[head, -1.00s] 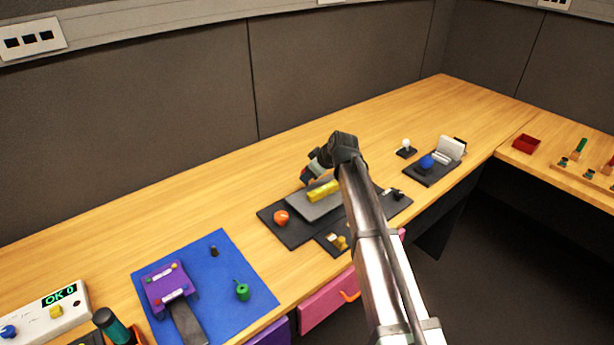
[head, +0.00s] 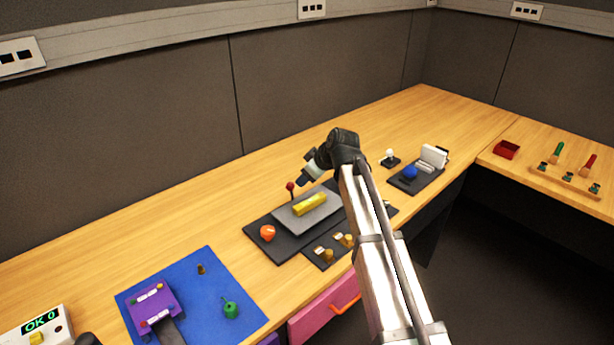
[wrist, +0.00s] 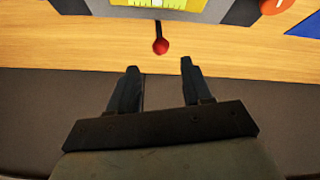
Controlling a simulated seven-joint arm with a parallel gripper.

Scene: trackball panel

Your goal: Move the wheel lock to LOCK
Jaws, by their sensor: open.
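A lever with a red ball knob (head: 290,187) stands at the far edge of a dark panel (head: 260,247); the knob also shows in the wrist view (wrist: 160,46). No LOCK lettering is readable, so I cannot tell for certain whether this lever is the wheel lock. My gripper (head: 303,182) is just right of the knob in the head view. In the wrist view my gripper (wrist: 160,65) has its two fingers apart and empty, with the knob beyond the fingertips, in line with the gap. The lever's base is partly hidden.
The panel carries a grey plate with a yellow block (head: 310,204) and an orange knob (head: 267,233). A small plate with brass-coloured switches (head: 327,254) sits at its near side. A blue ball device (head: 410,172) stands to the right. Bare wood lies behind the panel.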

